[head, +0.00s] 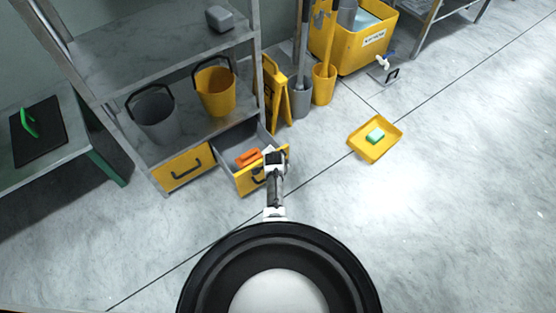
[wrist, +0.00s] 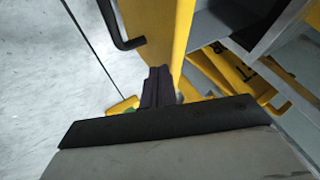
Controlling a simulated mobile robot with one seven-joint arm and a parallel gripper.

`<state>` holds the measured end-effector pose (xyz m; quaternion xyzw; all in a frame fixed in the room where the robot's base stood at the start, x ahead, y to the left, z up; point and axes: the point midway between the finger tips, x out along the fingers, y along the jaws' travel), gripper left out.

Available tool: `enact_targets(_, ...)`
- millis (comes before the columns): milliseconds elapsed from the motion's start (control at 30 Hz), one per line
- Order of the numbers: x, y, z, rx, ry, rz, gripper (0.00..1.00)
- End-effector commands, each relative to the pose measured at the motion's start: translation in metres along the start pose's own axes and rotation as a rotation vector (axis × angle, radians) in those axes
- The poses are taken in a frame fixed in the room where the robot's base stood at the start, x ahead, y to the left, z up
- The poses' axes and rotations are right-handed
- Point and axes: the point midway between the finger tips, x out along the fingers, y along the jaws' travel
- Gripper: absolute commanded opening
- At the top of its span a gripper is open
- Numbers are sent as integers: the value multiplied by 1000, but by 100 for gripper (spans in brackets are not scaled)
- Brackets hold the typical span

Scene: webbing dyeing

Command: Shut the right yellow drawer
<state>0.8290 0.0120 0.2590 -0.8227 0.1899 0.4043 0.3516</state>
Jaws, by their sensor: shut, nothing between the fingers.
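The right yellow drawer (head: 247,184) stands pulled out from the bottom of the grey shelf, with an orange object (head: 248,157) inside. Its yellow front (wrist: 156,28) and black handle (wrist: 120,28) show in the wrist view. My gripper (head: 270,152) is at the right end of that front and hides part of it. In the wrist view my dark fingers (wrist: 157,84) are together and empty, close against the yellow front; I cannot tell whether they touch it. The left yellow drawer (head: 183,170) is shut.
A grey bucket (head: 155,118) and a yellow bucket (head: 216,92) stand on the shelf above the drawers. A yellow floor sign (head: 276,95) stands just right of the shelf. A yellow tray (head: 374,150) with a green sponge lies on the floor; the floor around it is clear.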

Motion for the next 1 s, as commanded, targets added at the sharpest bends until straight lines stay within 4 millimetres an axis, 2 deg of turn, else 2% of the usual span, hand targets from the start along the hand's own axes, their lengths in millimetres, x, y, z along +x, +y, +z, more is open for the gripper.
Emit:
enact_targets(233,2,-2,1,-1,0,-1,0)
enact_targets(367,9,-10,2,-2,1,-2,0)
enact_targets(567,29,-40,4,-2,1,-5,0)
enact_targets(800,56,-87,4,-2,2,-6,0)
enact_targets(1000,69,-117,3,-2,1,-3,0)
